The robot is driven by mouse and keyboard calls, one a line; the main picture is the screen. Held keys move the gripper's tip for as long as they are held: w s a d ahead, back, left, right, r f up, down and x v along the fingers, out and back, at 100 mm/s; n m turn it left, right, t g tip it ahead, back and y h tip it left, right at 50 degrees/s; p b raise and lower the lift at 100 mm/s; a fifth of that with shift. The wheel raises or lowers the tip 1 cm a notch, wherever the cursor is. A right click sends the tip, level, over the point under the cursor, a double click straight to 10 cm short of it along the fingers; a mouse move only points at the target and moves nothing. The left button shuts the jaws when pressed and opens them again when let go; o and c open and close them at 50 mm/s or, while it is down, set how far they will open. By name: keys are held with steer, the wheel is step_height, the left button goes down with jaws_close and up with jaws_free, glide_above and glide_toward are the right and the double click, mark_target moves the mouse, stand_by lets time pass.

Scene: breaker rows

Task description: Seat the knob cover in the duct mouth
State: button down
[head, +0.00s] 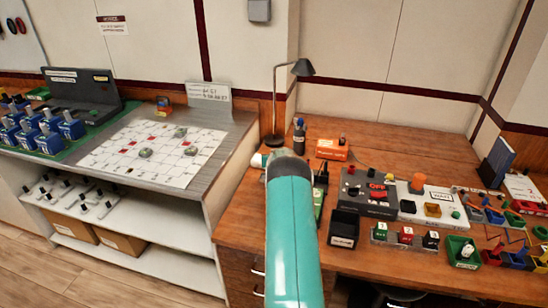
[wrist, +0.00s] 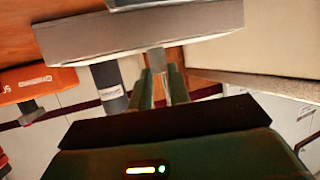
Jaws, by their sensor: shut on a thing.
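My gripper (wrist: 160,82) shows in the wrist view, its two green fingers close together. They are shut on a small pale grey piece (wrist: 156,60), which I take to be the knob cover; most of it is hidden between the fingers. A wide light grey block (wrist: 140,33) lies just beyond the fingertips across the top of the wrist view. I cannot tell whether the held piece touches it, or whether this block has the duct mouth. In the head view my teal arm hides the gripper and the held piece.
An orange box (head: 332,149) and a dark bottle (head: 299,136) stand near the desk lamp (head: 276,100). The wooden desk (head: 400,145) is clear at the back.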

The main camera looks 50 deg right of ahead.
steer(key=c, duration=1.3)
jaws_free()
steer(key=shift+f, duration=0.1)
